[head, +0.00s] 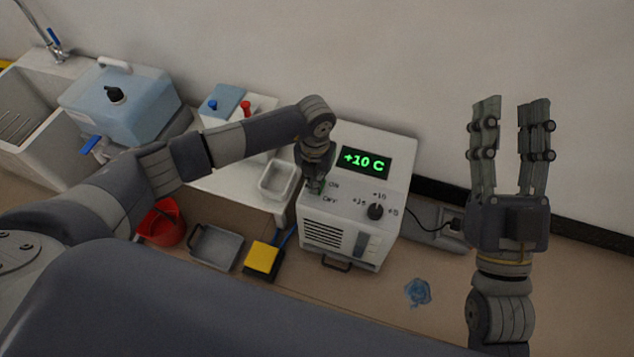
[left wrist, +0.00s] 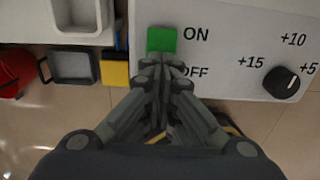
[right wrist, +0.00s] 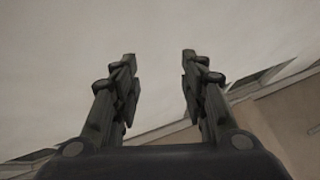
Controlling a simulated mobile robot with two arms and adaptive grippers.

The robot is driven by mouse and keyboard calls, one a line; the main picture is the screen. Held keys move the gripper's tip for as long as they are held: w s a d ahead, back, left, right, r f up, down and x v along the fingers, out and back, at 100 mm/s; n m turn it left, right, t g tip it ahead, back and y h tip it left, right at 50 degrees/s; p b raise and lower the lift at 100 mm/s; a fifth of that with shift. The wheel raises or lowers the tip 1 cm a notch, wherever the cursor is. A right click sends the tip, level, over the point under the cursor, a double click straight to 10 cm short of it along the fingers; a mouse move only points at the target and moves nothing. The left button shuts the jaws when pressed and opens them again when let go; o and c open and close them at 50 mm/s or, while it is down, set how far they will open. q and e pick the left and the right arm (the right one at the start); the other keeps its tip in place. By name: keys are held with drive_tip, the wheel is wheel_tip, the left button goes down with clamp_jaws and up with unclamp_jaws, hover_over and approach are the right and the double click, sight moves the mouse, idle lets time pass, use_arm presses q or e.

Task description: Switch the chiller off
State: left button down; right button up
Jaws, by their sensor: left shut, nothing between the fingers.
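The chiller (head: 335,237) is a white box on the floor with a lit green display (head: 366,162) reading +10 C. Its panel has a green rocker switch (left wrist: 162,40) between ON and OFF labels, and a black dial (head: 375,211), which also shows in the left wrist view (left wrist: 281,82). My left gripper (head: 316,186) is shut and empty, pointing down at the switch. In the left wrist view its fingertips (left wrist: 160,64) cover the lower, OFF end of the switch; I cannot tell whether they touch it. My right gripper (head: 511,104) is open and empty, raised right of the chiller.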

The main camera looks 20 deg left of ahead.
use_arm(q)
drive_tip(key=shift+f, duration=0.45)
use_arm(e)
drive_tip(key=shift+s+d+r+t, duration=0.1)
drive_tip(key=shift+s+r+t, duration=0.7)
drive_tip(key=shift+r, duration=0.25)
use_arm(q)
drive_tip(key=shift+f+b, duration=0.3)
drive_tip(key=shift+b, duration=0.2)
use_arm(e)
drive_tip(key=shift+s+d+r+t+y, duration=0.1)
drive_tip(key=shift+s+r+t+y, duration=0.5)
drive_tip(key=shift+s, duration=0.3)
drive_tip(key=shift+r, duration=0.1)
